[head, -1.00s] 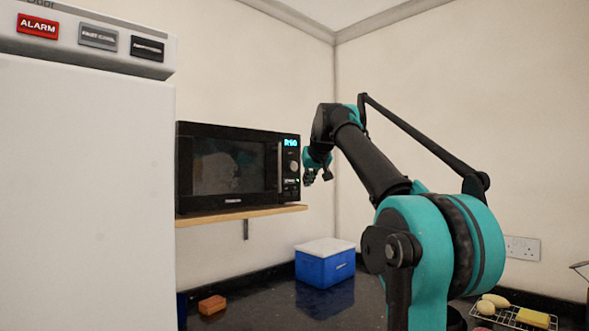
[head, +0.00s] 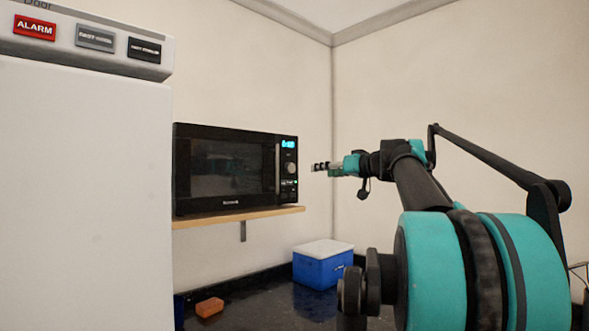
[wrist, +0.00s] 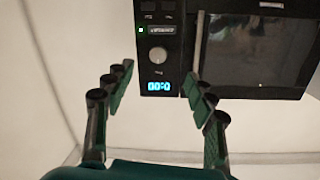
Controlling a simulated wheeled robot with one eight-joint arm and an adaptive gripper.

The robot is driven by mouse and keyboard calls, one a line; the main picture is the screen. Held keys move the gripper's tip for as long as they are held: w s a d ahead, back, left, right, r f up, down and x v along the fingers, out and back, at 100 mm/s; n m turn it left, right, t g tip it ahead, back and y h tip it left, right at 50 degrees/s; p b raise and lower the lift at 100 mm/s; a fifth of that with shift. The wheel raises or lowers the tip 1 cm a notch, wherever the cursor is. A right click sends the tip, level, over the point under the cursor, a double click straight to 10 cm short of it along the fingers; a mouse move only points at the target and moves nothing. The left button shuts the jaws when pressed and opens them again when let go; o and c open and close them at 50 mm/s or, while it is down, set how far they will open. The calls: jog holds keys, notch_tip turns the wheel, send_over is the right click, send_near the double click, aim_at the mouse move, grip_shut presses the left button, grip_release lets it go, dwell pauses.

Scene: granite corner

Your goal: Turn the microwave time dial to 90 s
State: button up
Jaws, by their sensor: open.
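The black microwave (head: 225,170) sits on a wooden wall shelf. Its round silver time dial (head: 290,169) is on the right-hand panel, below a lit blue display (head: 288,144) whose digits I cannot read surely. In the wrist view, which shows the microwave upside down, the dial (wrist: 158,55) is above the display (wrist: 159,87). My gripper (head: 316,167) is to the right of the microwave in the head view, level with the dial and apart from it. In the wrist view my gripper (wrist: 160,88) is open and empty, with the panel between and beyond its fingers.
A wooden shelf (head: 240,217) holds the microwave. A white cabinet with labelled buttons (head: 85,190) stands at the left. Below, on the dark counter, are a blue cool box (head: 322,268) and an orange-brown block (head: 209,307).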

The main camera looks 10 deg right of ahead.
aim_at(292, 167)
jog(key=shift+t+y, duration=0.3)
jog(key=shift+t, duration=0.1)
jog(key=x, duration=0.5)
jog(key=r+x, duration=0.1)
jog(key=x, duration=1)
jog(key=shift+w+d+r, duration=0.1)
jog(key=shift+w+r, duration=0.1)
jog(key=shift+w, duration=0.1)
jog(key=shift+c, duration=0.6)
jog(key=c, duration=1)
jog(key=shift+c, duration=0.2)
